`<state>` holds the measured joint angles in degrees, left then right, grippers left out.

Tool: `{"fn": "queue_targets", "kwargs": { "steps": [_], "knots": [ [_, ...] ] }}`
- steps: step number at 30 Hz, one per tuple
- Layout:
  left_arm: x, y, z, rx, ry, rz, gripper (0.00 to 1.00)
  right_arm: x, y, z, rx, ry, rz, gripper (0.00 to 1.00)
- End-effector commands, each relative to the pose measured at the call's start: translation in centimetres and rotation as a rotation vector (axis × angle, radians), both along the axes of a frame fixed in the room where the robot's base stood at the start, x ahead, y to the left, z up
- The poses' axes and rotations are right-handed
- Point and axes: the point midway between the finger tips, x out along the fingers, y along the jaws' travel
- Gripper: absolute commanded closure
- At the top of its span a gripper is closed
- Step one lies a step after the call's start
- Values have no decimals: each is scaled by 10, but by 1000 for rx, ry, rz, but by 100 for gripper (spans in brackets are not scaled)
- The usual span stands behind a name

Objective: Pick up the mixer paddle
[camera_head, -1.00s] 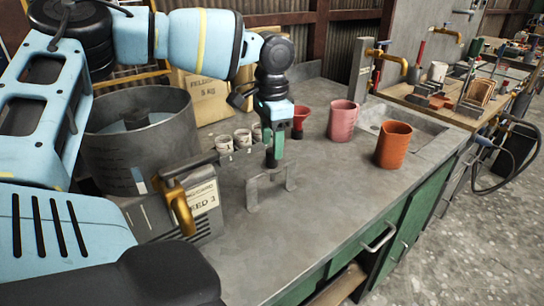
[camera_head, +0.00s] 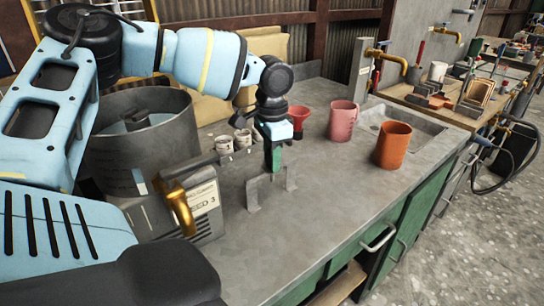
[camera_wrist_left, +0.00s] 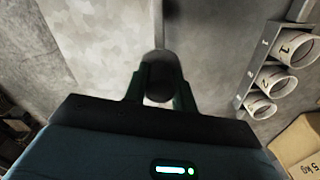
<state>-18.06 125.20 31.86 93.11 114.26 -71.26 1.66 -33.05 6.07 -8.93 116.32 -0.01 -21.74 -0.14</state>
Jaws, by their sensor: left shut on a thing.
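My left gripper (camera_head: 274,158) points down over the bench, at a grey bracket-like stand (camera_head: 254,195). In the left wrist view its two fingers (camera_wrist_left: 160,88) are closed around a dark, round-ended piece (camera_wrist_left: 158,62), which I take to be the mixer paddle's handle. The rest of the paddle is mostly hidden by the gripper, and I cannot tell whether it is clear of the stand. My right gripper is not in view.
A large grey drum (camera_head: 140,150) stands left of the gripper. A rack beside it holds small numbered cups (camera_head: 224,143). The bench front (camera_head: 330,215) is clear.

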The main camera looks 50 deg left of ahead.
Motion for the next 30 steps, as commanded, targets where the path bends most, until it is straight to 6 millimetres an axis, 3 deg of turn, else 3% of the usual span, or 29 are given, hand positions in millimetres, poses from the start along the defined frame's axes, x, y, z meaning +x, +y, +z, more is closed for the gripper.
{"fn": "queue_targets", "kwargs": {
  "steps": [8,21,30],
  "knots": [
    [1,0,8,1,-4,0,94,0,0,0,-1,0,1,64],
    [1,0,81,0,-5,-1,94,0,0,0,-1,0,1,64],
    [0,0,101,-1,-2,0,94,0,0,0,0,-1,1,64]
  ]
}}
